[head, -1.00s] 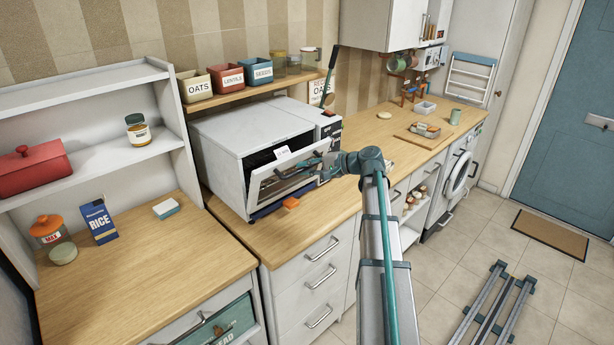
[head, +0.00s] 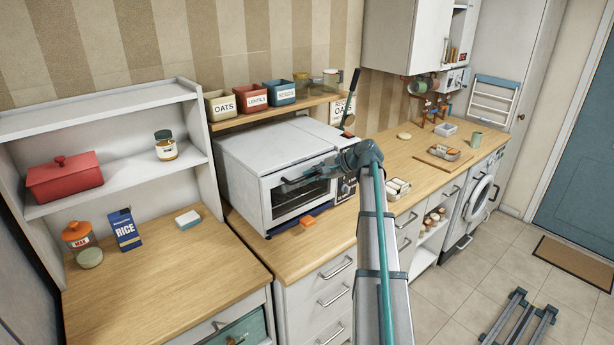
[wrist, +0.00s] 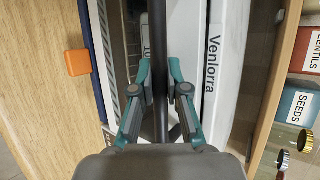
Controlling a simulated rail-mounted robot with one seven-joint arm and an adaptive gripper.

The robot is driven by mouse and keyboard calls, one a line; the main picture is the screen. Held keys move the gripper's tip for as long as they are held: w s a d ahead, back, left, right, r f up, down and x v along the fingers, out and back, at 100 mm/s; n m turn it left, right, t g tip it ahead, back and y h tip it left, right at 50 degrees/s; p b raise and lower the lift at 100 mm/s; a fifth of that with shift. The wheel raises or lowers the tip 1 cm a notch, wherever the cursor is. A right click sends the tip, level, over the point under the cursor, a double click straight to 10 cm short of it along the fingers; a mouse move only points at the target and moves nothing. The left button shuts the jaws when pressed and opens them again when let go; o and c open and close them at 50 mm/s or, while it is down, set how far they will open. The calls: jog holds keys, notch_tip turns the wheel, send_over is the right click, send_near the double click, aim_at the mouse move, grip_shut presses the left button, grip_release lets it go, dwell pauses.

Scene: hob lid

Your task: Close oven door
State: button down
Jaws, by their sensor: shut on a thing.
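The white countertop oven (head: 268,148) stands on the wooden counter under the shelf. Its glass-fronted door (head: 300,201) is upright against the oven front in the head view; I cannot tell whether it is fully flush. The dark handle bar (wrist: 159,25) runs up the middle of the wrist view. My gripper (wrist: 159,80) has its teal and grey fingers on either side of the bar, shut on it. In the head view my gripper (head: 288,184) is at the door's upper part, and my arm hides part of the oven's right side.
An orange block (head: 308,222) lies on the counter just in front of the oven. A shelf above holds labelled tins, including a red one (head: 251,98). The counter on the left (head: 165,265) is mostly clear.

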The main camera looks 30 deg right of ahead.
jog(key=shift+w+r, duration=0.15)
jog(key=shift+r, duration=0.05)
jog(key=c, duration=1.4)
grip_release()
jog(key=shift+c, duration=0.2)
jog(key=shift+f, duration=0.1)
jog(key=v, duration=1.2)
jog(key=shift+a, duration=0.1)
